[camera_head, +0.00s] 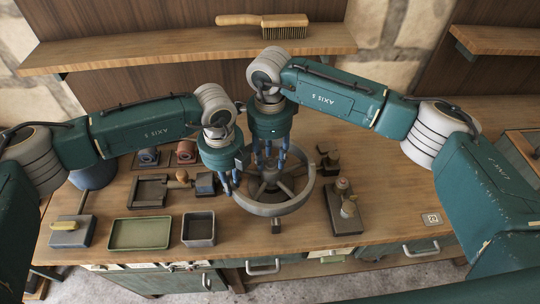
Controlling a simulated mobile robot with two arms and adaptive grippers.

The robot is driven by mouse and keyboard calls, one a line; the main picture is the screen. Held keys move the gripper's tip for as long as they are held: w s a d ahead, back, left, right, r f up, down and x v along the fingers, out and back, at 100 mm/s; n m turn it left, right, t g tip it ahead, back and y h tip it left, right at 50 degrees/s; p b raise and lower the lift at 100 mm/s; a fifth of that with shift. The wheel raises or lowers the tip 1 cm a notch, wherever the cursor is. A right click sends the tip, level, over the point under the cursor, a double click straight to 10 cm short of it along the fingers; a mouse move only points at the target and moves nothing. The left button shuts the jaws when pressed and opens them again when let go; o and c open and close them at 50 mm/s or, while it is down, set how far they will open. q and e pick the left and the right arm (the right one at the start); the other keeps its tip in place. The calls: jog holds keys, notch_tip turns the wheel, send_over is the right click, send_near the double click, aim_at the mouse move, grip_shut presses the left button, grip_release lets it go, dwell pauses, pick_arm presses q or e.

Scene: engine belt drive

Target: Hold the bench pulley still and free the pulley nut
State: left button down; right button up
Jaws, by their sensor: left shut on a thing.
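The bench pulley (275,210) is a grey spoked wheel lying flat at the middle of the bench. My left gripper (231,186) is at the left side of its rim, pointing down, and is shut on the pulley. My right gripper (270,165) points down over the hub at the wheel's centre. Its blue fingers stand around the hub area, and whether they are closed on anything does not show. The pulley nut is hidden behind the fingers of my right gripper.
On the bench's left are a green tray (139,234), a dark square bin (198,229) and a block with a yellow handle (72,231). A fixture with brass parts (345,207) stands right of the pulley. A brush (285,26) lies on the shelf. The right front bench is mostly clear.

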aim_at(268, 160)
jog(key=shift+c, duration=0.5)
grip_shut()
jog(key=shift+r+n, duration=0.15)
jog(key=shift+n, duration=0.65)
jog(key=shift+o, duration=0.5)
grip_release()
jog(key=shift+w, duration=0.1)
notch_tip(268, 160, up, 12)
jog(key=shift+a, duration=0.25)
